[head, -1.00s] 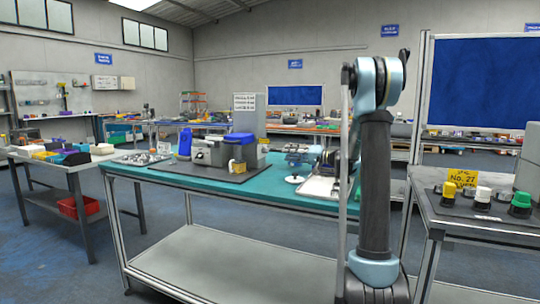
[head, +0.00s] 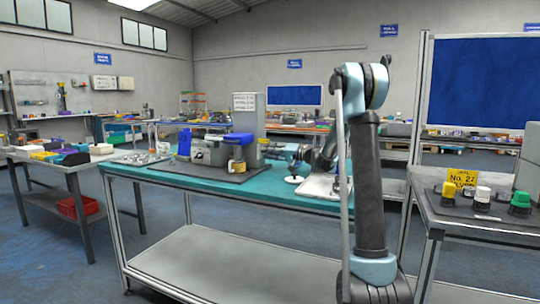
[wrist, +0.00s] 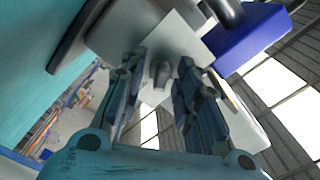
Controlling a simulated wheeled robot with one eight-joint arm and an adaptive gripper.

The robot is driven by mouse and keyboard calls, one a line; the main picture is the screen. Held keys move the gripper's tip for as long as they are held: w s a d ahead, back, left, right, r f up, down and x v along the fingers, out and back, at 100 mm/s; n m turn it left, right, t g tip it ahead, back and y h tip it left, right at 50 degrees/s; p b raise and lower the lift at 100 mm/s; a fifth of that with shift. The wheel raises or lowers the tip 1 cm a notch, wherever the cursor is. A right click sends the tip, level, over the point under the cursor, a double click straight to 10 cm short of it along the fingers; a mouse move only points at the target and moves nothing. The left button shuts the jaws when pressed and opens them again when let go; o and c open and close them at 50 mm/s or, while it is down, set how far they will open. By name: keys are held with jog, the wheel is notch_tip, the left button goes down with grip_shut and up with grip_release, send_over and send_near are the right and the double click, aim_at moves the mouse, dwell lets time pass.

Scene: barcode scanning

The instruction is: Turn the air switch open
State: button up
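In the wrist view, a small dark grey knob or lever (wrist: 161,73) stands out from a pale grey panel (wrist: 178,40); it looks like the air switch, though its setting is unclear. My gripper (wrist: 160,62) is open, one finger on each side of the knob, with visible gaps. Whether either finger touches it cannot be told. In the head view, my gripper (head: 272,150) is small, at the right side of the grey equipment (head: 208,153) on the table. The knob cannot be made out there.
The equipment stands on a dark mat (head: 195,172) on a teal-topped table (head: 293,201). A blue block (wrist: 250,40) sits right of the panel in the wrist view. A yellow part (head: 237,166) and a tall grey cabinet (head: 248,112) are near my gripper. A white tray (head: 318,187) lies to the right.

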jog(key=shift+c, duration=0.6)
grip_shut()
jog(key=shift+m, duration=3)
jog(key=shift+d+m, duration=0.1)
jog(key=shift+m, duration=0.2)
jog(key=shift+o, duration=0.6)
grip_release()
jog(key=shift+f, duration=0.1)
